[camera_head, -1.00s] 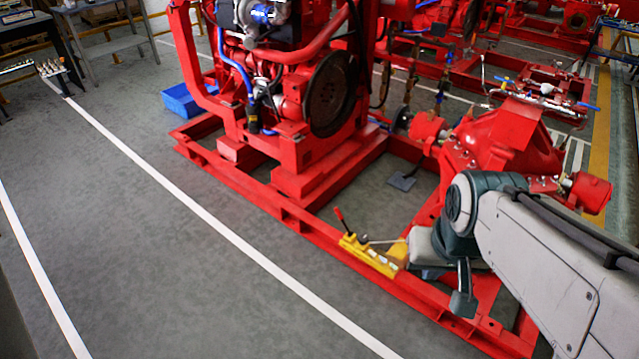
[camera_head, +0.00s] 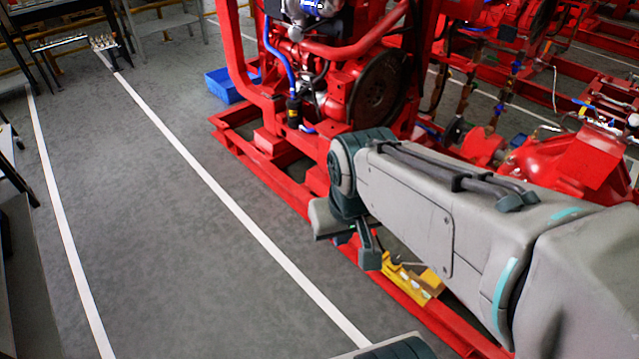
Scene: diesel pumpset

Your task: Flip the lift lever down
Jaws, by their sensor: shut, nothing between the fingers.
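A yellow lift unit (camera_head: 424,283) sits on the red rail of the pumpset base, low and right of centre. My arm covers much of its upper side. Its red-handled lever cannot be made out, and the lever's position cannot be told. My arm reaches in from the right, across the rail, with its bent joint above and left of the yellow unit.
The red pumpset engine (camera_head: 375,90) stands behind my arm. A blue bin (camera_head: 228,84) lies at its left. A red pump casing (camera_head: 575,160) is at the right. Grey floor with white lines (camera_head: 215,190) is clear on the left. Tables stand at the far left.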

